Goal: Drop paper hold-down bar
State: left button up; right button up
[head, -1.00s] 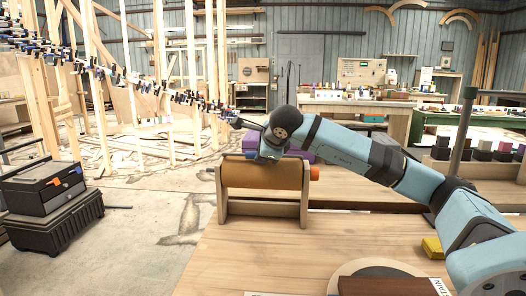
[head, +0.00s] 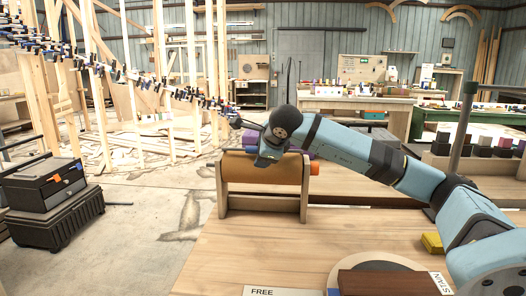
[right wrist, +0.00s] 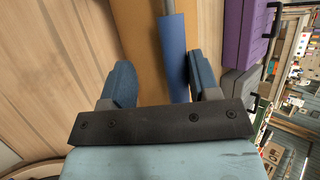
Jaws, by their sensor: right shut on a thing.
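A brown paper roll (head: 280,175) lies in a wooden stand (head: 262,205) on the bench, with an orange knob (head: 314,169) at its right end. My right gripper (head: 266,160) is over the roll's top edge in the head view and hides part of it. In the right wrist view, the hold-down bar shows as a grey rod (right wrist: 168,6) with a blue grip (right wrist: 173,55) between the fingers of my right gripper (right wrist: 160,80). The bar runs along the brown roll (right wrist: 138,40). I cannot tell whether the bar touches the paper. My left gripper is out of view.
A purple case (head: 303,144) stands behind the roll, and it also shows in the right wrist view (right wrist: 245,30). A round plate with a brown block (head: 385,283) and a yellow block (head: 432,243) are at the bench's front right. The bench around the stand is mostly clear.

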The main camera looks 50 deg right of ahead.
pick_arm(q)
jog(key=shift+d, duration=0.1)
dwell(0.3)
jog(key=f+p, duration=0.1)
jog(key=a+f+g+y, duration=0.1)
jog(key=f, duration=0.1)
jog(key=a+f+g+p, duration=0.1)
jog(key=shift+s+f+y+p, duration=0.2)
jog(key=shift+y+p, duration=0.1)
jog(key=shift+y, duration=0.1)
pick_arm(e)
jog(key=v, duration=1.3)
jog(key=shift+s+r, duration=0.25)
jog(key=shift+r, duration=0.05)
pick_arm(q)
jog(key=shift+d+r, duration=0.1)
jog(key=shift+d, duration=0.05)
